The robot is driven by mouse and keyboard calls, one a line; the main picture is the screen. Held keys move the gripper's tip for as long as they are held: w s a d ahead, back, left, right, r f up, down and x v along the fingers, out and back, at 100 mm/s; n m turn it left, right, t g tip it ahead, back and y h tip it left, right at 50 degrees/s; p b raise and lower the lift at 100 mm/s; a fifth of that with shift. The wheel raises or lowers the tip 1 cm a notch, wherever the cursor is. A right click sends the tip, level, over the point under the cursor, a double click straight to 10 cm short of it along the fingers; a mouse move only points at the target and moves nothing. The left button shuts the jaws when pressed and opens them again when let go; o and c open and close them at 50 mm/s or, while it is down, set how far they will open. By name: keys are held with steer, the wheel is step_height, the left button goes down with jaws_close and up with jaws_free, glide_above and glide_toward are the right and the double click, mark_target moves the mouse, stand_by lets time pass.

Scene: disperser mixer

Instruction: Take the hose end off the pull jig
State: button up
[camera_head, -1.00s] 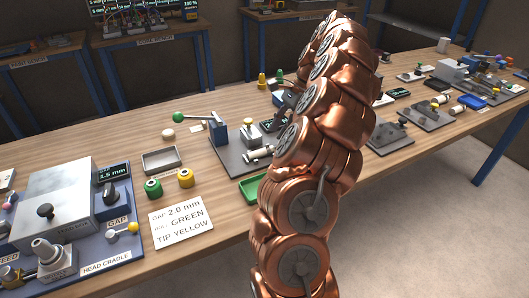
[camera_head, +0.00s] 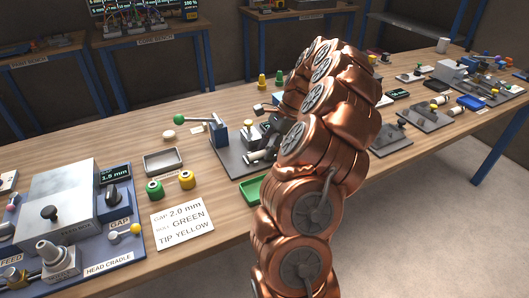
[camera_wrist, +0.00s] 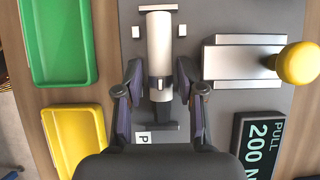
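The hose end shows in the wrist view as a pale cylinder (camera_wrist: 159,36) with a darker grey collar, lying lengthwise on the grey plate of the pull jig (camera_wrist: 215,20). My gripper (camera_wrist: 159,72) is open, with one finger on each side of the cylinder's lower part and a small gap visible on both sides. The jig has a metal block with a yellow knob (camera_wrist: 297,63) and a display (camera_wrist: 258,143) reading "PULL 200". In the head view the jig plate (camera_head: 228,160) is partly hidden by my arm.
A green tray (camera_wrist: 87,40) and a yellow tray (camera_wrist: 102,125) lie left of the jig plate in the wrist view. In the head view, a card (camera_head: 181,222), a grey tray (camera_head: 146,161) and the head cradle station (camera_head: 115,256) stand to the left.

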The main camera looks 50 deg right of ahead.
jaws_close()
stand_by(0.3)
stand_by(0.3)
